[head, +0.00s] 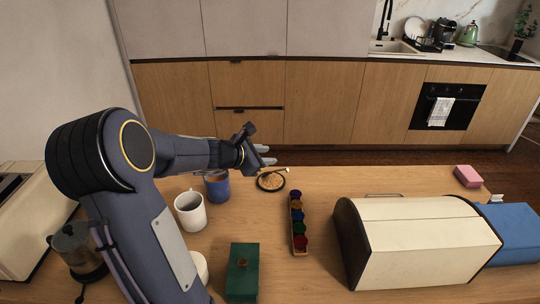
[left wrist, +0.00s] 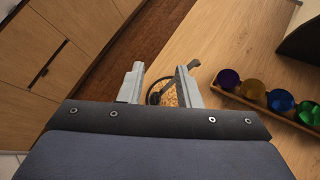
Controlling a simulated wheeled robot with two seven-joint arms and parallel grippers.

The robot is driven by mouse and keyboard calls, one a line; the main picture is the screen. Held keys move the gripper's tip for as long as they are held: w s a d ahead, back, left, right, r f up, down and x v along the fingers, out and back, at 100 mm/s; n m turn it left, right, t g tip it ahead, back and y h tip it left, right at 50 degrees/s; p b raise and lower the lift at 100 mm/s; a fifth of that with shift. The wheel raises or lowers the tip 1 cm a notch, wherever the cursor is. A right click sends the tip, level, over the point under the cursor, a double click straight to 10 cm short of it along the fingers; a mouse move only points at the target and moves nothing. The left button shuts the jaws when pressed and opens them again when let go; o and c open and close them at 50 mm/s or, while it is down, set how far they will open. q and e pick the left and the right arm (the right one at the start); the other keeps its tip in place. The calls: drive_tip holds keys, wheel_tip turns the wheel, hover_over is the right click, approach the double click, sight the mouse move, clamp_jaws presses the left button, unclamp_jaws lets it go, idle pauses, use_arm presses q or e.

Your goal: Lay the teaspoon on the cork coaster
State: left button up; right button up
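The cork coaster (head: 271,183), a round tan disc with a dark rim, lies near the far edge of the wooden table. It also shows between my fingers in the left wrist view (left wrist: 168,98). A thin teaspoon (head: 286,169) shows at the coaster's far side, one end past its rim; its grey end also shows by the right finger in the left wrist view (left wrist: 194,65). It appears to rest on the coaster, though contact is hard to tell. My left gripper (head: 266,155) is open just above and beyond them, fingers apart with a clear gap. My right gripper is out of view.
A blue mug (head: 217,188) and a white mug (head: 190,212) stand left of the coaster. A wooden rack of coloured capsules (head: 298,225) is to the right, near a cream bread box (head: 420,236). A green box (head: 242,272) lies in front.

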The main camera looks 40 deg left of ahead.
use_arm(q)
drive_tip(key=d+v, duration=0.1)
drive_tip(key=v, duration=0.9)
drive_tip(key=s+d+m+g+h, duration=0.3)
drive_tip(key=s+d+m+h, duration=0.1)
drive_tip(key=d+m, duration=0.95)
drive_tip(key=s+d+f+m+g+y, duration=0.1)
drive_tip(key=s+d+f+m+g, duration=0.2)
drive_tip(key=s+d+m, duration=0.8)
wheel_tip(320, 180, down, 3)
drive_tip(key=s+m, duration=0.1)
drive_tip(key=m, duration=0.2)
drive_tip(key=shift+s+m+g, duration=0.35)
drive_tip(key=shift+s+g, duration=0.05)
drive_tip(key=shift+d+r, duration=0.1)
